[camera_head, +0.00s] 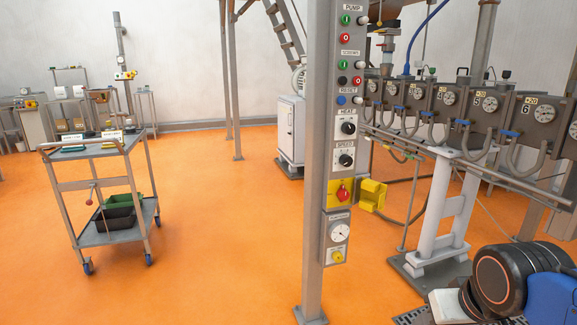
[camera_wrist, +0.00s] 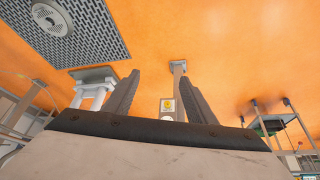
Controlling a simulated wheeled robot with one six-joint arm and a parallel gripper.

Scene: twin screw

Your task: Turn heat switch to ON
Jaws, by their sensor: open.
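The HEAT switch (camera_head: 348,127) is a black rotary knob on a pale plate, under the HEAT label on the grey control column (camera_head: 313,200) in the head view. Its pointer setting is too small to tell. A similar black knob (camera_head: 345,160) sits just below it. My gripper (camera_wrist: 159,76) is open and empty in the wrist view, its two dark fingers spread apart. The lower part of the column (camera_wrist: 180,82) shows beyond and between the fingers, apart from them. The HEAT switch cannot be made out in the wrist view.
Push buttons (camera_head: 344,50) line the column above the switch; a red knob (camera_head: 341,193) and yellow box (camera_head: 372,195) are below. Machine barrels with gauges (camera_head: 448,98) stand close on the right. A trolley (camera_head: 105,238) stands left. The orange floor between is clear.

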